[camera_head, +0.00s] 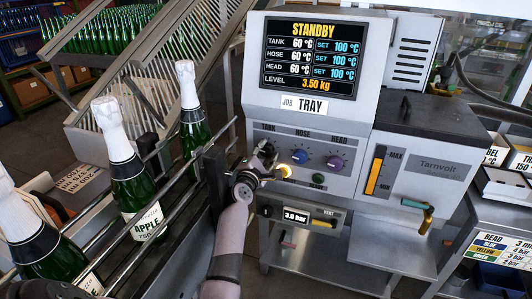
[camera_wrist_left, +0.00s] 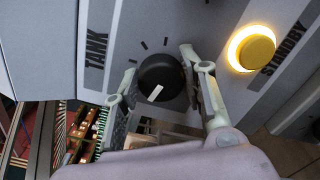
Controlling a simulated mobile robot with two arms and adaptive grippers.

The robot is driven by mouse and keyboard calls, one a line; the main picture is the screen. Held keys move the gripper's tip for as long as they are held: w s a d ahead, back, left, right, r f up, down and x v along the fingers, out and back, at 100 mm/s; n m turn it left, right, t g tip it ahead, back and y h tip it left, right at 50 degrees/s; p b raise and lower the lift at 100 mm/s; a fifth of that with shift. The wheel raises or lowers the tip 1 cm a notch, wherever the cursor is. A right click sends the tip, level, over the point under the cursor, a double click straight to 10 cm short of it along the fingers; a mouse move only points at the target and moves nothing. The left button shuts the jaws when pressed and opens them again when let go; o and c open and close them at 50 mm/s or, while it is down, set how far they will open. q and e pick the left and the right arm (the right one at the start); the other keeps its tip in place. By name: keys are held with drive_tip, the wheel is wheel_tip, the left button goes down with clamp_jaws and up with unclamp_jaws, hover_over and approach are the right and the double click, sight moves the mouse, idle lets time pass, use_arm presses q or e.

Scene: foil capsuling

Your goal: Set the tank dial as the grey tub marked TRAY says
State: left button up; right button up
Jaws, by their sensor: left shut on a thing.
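The black tank dial (camera_wrist_left: 161,76) sits on the machine panel beside the word TANK, with a white pointer mark toward its lower edge and several dark ticks around it. My left gripper (camera_wrist_left: 158,70) has a finger on each side of the dial and is shut on it. In the head view my left gripper (camera_head: 265,160) is at the panel's left side and mostly hides the dial. The machine screen (camera_head: 310,58) reads STANDBY, TANK 60 °C, SET 100 °C. A container at the right edge bears a partly cut-off label (camera_head: 521,161) starting TR; its value is not readable.
A lit yellow STANDBY button (camera_wrist_left: 257,52) is close to the right finger. Foil-topped green bottles (camera_head: 133,180) stand along the rail at left. A JOB TRAY sign (camera_head: 304,105) is under the screen.

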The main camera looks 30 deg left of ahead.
use_arm(q)
drive_tip(key=m, duration=0.4)
drive_tip(key=shift+f+m+p, duration=0.1)
drive_tip(key=shift+m+p, duration=0.3)
drive_tip(key=m, duration=0.2)
drive_tip(key=shift+m, duration=0.3)
drive_tip(key=m+p, duration=0.1)
drive_tip(key=m, duration=0.4)
drive_tip(key=shift+f+p, duration=0.15)
drive_tip(key=shift+p, duration=0.2)
drive_tip(key=shift+m, duration=1.3)
drive_tip(key=shift+f+p, duration=0.1)
drive_tip(key=shift+p, duration=0.2)
drive_tip(key=o, duration=1.2)
drive_tip(key=shift+c, duration=0.2)
drive_tip(key=shift+s, duration=0.1)
